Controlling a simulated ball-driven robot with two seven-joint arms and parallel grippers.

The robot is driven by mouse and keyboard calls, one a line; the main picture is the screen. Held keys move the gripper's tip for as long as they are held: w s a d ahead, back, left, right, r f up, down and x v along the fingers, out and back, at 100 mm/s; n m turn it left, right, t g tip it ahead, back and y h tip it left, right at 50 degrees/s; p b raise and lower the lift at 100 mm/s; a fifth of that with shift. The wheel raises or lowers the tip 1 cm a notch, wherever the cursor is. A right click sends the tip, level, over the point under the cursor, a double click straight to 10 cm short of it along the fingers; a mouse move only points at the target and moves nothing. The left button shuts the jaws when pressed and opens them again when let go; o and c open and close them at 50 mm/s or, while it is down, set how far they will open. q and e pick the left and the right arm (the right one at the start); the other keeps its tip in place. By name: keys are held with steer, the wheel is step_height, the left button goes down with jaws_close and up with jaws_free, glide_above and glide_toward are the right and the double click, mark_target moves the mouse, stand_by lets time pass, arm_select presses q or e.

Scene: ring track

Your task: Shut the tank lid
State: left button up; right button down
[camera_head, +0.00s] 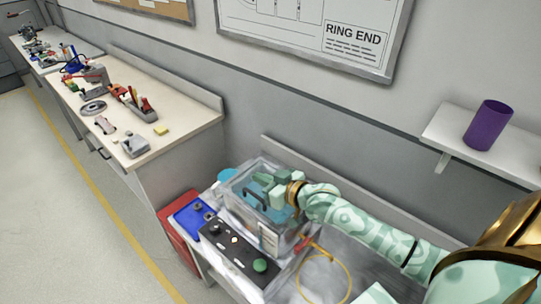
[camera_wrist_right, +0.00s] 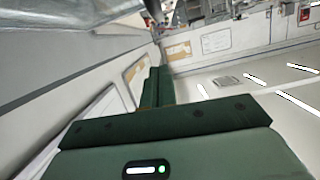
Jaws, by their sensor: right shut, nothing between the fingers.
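The tank (camera_head: 262,232) is a clear box on the near bench, with a pale label on its front. Its lid (camera_head: 240,190) is a see-through panel with a dark handle (camera_head: 254,197); I cannot tell its exact angle. My right gripper (camera_head: 267,181) is at the back right of the lid, close to the handle; whether it touches the lid is unclear. Its fingers are together and empty, also in the right wrist view (camera_wrist_right: 157,87). My left gripper is not in view.
A black control box (camera_head: 238,252) with a green button stands in front of the tank, beside a blue tray (camera_head: 192,217). A yellow cable loop (camera_head: 324,280) lies right of it. A shelf (camera_head: 470,150) holds a purple cup (camera_head: 488,125). A longer bench (camera_head: 185,115) with tools stands at left.

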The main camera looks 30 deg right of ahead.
mark_target(259, 197)
steer(key=f, duration=0.1)
steer(key=a+f+n, duration=0.1)
steer(key=shift+s+a+f, duration=0.2)
steer(key=shift+a+f, duration=0.05)
steer(key=shift+f, duration=0.15)
steer(key=shift+s+a+f, duration=0.1)
steer(key=shift+a+f, duration=0.1)
steer(key=shift+f, duration=0.25)
steer(key=shift+a+f, duration=0.15)
steer(key=shift+f, duration=0.3)
step_height(259, 197, up, 5)
steer(key=p, duration=0.6)
steer(key=a+f+b+v, duration=0.1)
steer(key=v, duration=0.8)
steer(key=shift+s, duration=0.65)
